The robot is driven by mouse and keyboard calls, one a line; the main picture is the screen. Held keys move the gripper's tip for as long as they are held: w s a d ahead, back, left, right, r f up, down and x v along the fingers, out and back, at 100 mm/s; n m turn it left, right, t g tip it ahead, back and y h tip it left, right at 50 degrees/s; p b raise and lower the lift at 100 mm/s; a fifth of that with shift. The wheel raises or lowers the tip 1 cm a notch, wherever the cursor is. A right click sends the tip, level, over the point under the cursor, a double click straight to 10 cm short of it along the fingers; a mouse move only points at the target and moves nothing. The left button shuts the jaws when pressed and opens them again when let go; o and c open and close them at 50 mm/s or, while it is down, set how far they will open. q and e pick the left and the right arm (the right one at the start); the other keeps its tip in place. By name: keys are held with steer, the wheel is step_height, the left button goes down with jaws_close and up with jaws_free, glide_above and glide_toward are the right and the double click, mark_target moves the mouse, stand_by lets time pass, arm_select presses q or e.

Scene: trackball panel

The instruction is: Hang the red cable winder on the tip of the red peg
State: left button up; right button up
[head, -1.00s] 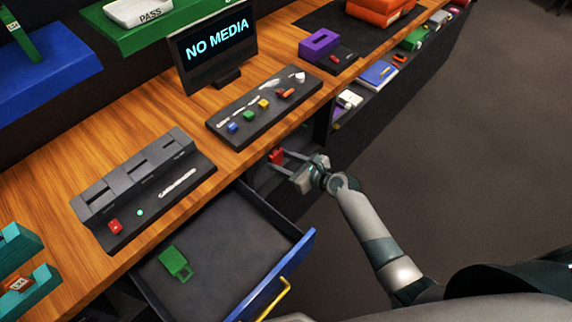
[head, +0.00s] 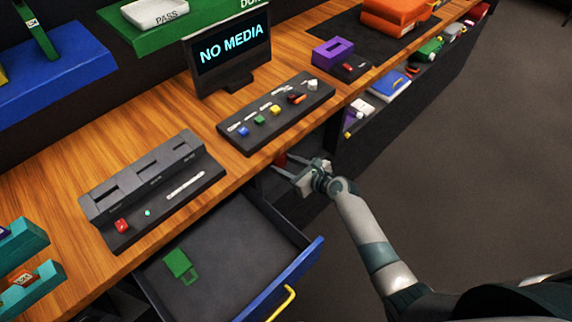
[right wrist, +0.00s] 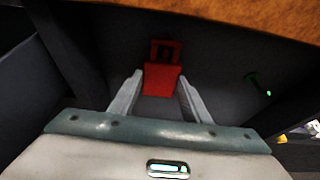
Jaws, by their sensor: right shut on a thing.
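My right gripper (head: 298,166) reaches into the dark opening under the desk, right of the open drawer. It is shut on the red cable winder (right wrist: 162,79), which sits between both fingertips in the right wrist view. The winder has a solid block near the fingers and a frame with a dark gap at its far end. In the head view only a small red part of the winder (head: 281,160) shows below the desk edge. I cannot make out the red peg; it may be hidden behind the winder. My left gripper is not in view.
The wooden desk edge (right wrist: 230,15) is close above the winder. A small green peg-like part (right wrist: 256,84) with a glowing dot stands to the right on the dark back wall. The open drawer (head: 230,245) holds a green winder-shaped piece (head: 180,266).

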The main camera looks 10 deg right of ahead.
stand_by(0.4)
steer(key=o, duration=1.1)
steer(key=shift+s, duration=0.1)
steer(key=v, duration=1.7)
steer(key=shift+s+b, duration=0.15)
steer(key=shift+b, duration=0.2)
